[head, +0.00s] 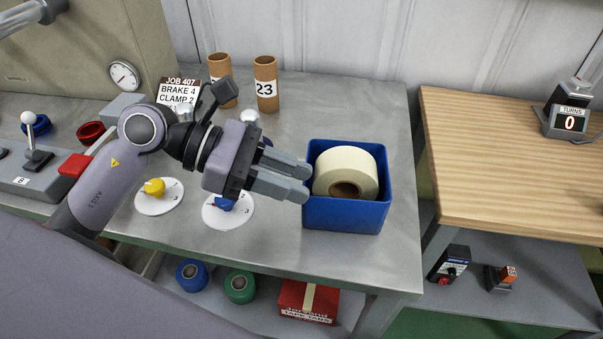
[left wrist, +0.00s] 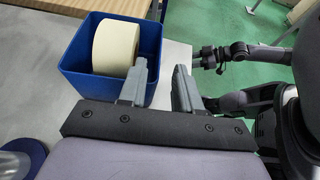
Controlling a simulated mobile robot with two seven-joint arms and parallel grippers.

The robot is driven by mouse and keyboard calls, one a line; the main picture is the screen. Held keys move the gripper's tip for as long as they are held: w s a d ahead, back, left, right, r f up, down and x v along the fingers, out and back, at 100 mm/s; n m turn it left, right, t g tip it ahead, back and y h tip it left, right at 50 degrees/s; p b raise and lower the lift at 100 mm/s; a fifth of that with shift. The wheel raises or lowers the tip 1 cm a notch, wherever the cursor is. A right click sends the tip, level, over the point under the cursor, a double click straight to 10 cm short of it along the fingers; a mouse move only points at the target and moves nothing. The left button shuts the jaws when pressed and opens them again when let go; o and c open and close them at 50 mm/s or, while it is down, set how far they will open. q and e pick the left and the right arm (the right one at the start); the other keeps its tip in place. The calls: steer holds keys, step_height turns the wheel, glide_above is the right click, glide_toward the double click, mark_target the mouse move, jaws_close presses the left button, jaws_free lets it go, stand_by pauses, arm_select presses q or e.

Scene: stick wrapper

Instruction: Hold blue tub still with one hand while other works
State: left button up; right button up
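The blue tub (head: 345,216) stands upright on the grey bench near its right end, with a cream tape roll (head: 347,162) inside. My left gripper (head: 307,182) is beside the tub's left side in the head view, fingers apart. In the left wrist view its fingers (left wrist: 162,75) show a gap between them. One finger overlaps the blue tub (left wrist: 76,68) there and the other is outside its outline; I cannot tell whether either touches. My right arm shows at the right of the left wrist view, its gripper (left wrist: 205,58) too small to read.
Two cardboard tubes (head: 266,84) stand behind the left arm. Yellow (head: 155,187) and blue knobs are left of the tub. A wooden-topped table (head: 510,165) stands to the right across a gap. Spools and a red box (head: 307,302) lie on the shelf below.

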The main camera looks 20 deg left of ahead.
mark_target(337, 199)
arm_select(q)
steer(key=shift+p+x, duration=0.75)
steer(key=shift+x, duration=2.85)
steer(key=shift+s, duration=0.15)
jaws_close()
